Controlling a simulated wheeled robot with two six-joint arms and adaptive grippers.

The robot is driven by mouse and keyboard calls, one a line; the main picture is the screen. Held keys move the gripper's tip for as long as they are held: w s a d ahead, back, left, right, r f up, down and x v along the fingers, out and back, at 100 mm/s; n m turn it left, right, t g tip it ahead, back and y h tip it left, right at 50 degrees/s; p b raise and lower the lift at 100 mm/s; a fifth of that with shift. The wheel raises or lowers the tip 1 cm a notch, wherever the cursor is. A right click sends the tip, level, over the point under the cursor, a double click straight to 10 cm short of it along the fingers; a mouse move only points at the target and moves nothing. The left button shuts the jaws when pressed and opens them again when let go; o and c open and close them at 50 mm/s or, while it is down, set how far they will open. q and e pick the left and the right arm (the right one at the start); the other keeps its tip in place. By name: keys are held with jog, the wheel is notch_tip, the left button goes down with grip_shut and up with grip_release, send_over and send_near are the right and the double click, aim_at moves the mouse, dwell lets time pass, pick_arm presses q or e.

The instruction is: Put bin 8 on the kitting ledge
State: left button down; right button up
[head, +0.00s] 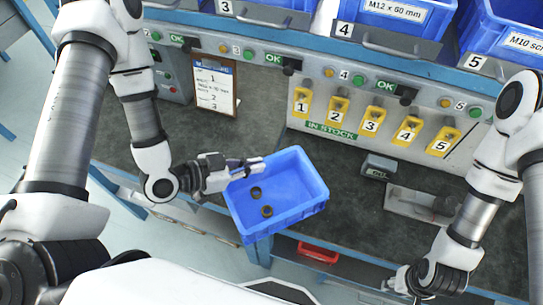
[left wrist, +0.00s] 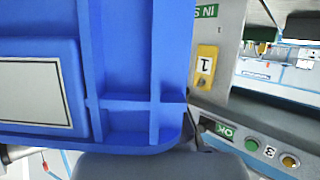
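A blue open bin (head: 300,213), with a few dark rings inside, is at the bench's front edge in the head view. No number is readable on it, so I cannot tell if it is bin 8. My left gripper (head: 250,164) is at its left rim and looks shut on the wall; the fingertips are partly hidden. The left wrist view shows the ribbed bin wall (left wrist: 125,60) very close, with a blank grey label panel. My right gripper (head: 398,281) is low at the right, away from the bin; its fingers are too small to judge. I cannot identify the kitting ledge.
Blue bins (head: 390,22) stand on a shelf along the back. Below is a panel with yellow numbered holders (head: 371,121) and buttons. A clipboard (head: 214,86) stands left. A small grey device (head: 379,167) and a pale tray (head: 420,205) lie right of the bin. A red tray (head: 318,251) is below the bench top.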

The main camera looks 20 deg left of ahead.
pick_arm(q)
jog(key=shift+w+b, duration=4.25)
jog(key=shift+w, duration=0.8)
notch_tip(320, 180, down, 6)
jog(key=shift+s+d, duration=0.1)
jog(key=shift+d, duration=0.05)
jog(key=shift+f, duration=0.35)
jog(key=shift+w+f, duration=0.2)
jog(key=shift+w, duration=0.1)
jog(key=shift+s+f, duration=0.1)
jog(key=shift+f, duration=0.05)
jog(key=c, duration=1.3)
grip_release()
